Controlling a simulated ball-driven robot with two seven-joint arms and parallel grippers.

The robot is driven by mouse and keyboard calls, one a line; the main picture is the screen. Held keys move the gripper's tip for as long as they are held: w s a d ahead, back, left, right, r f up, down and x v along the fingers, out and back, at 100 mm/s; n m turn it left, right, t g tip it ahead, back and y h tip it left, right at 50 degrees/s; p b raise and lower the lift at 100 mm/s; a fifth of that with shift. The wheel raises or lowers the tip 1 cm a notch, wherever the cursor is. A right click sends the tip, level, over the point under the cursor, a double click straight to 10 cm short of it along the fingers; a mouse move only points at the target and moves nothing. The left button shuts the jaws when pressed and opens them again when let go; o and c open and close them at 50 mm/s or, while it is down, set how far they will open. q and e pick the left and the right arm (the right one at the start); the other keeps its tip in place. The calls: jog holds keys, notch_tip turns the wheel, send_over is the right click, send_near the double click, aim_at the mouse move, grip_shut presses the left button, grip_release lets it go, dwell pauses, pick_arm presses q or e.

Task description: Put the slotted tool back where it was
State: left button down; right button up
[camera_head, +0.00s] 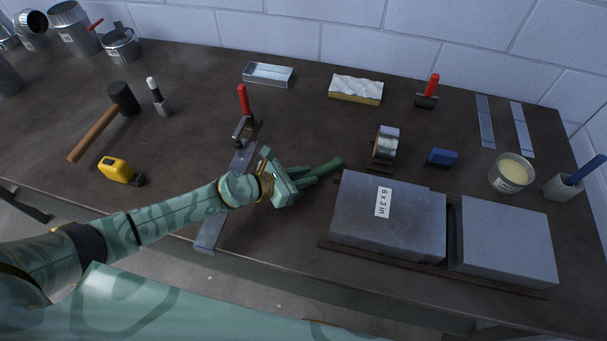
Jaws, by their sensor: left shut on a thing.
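My left gripper (287,187) is over the middle of the workbench, just left of the grey block labelled "6 x 3 in" (354,222). It is shut on a slim dark green thing (329,166), which sticks out to the right, past the block's back left corner. This looks like the handle of the slotted tool; no slot shows, and the rest is hidden by the gripper. I cannot tell whether it touches the bench. My right gripper is not in view.
A red-handled clamp (243,103) and a metal strip (208,235) are left of the gripper. A tape dispenser (386,146), blue block (442,157) and second grey block (506,240) lie right. A mallet (123,98) and yellow tape measure (116,169) lie left.

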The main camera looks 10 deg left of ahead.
pick_arm(q)
jog(key=shift+f+b, duration=0.4)
jog(key=shift+f, duration=0.1)
jog(key=c, duration=1.2)
grip_release()
jog(key=shift+o, duration=0.2)
jog(key=shift+s+a+r, duration=0.2)
jog(key=shift+s+a, duration=0.15)
jog(key=v, duration=0.8)
jog(key=shift+s+a+p, duration=0.1)
jog(key=shift+s+p, duration=0.05)
jog(key=shift+p, duration=0.15)
jog(key=b+v, duration=0.1)
jog(key=v, duration=0.5)
jog(key=shift+s+a+b, duration=0.1)
jog(key=shift+b, duration=0.3)
jog(key=shift+s+a+r, duration=0.15)
jog(key=shift+a+r, duration=0.05)
jog(key=shift+r, duration=0.1)
